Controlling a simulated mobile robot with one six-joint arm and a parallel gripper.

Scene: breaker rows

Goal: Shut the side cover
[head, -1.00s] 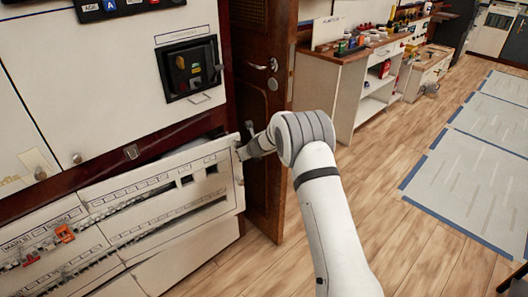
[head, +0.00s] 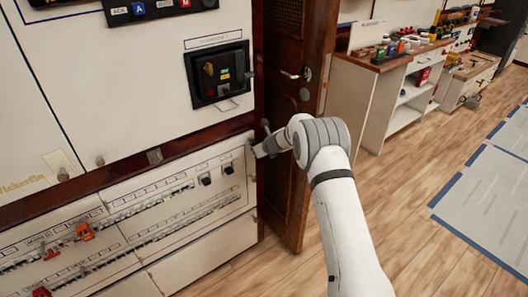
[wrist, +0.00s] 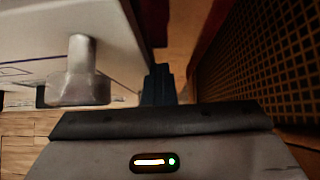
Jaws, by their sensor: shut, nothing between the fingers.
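My gripper (head: 264,148) is at the cover's upper right corner. In the wrist view the dark fingers (wrist: 158,85) are shut and empty. A white panel, seemingly the cover (wrist: 120,40), is to their left, with a grey metal knob (wrist: 75,75) on it. Whether the fingers touch the cover cannot be told.
A brown wooden door (head: 288,110) with a handle stands close to the right of the cabinet and my gripper. A black switch unit (head: 218,75) is above the cover. A shelf unit (head: 390,105) stands farther right. The wooden floor (head: 430,250) is open.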

